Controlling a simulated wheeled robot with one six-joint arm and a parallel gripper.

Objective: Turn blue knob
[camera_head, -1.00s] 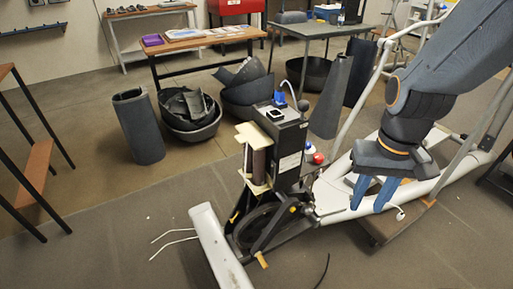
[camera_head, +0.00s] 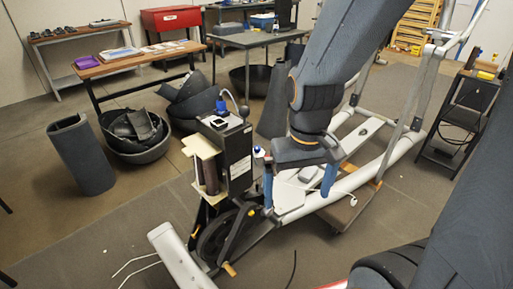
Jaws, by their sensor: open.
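A small blue part (camera_head: 221,106), which looks like the blue knob, sits on top of the black upright column (camera_head: 238,150) of the partly stripped elliptical. A smaller blue-and-white part (camera_head: 258,152) shows at the column's right side, close to my gripper; I cannot tell its exact shape. My gripper (camera_head: 299,186) hangs pointing down, to the right of the column and lower than its top. Its two blue fingers are wide apart with nothing between them. The left finger overlaps the frame near the column's base in the picture; contact cannot be told.
The elliptical's white rails (camera_head: 365,178) run back to the right. Black bins (camera_head: 137,140), a grey roll (camera_head: 80,155) and a wooden table (camera_head: 130,68) stand behind. Floor at front left is mostly clear.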

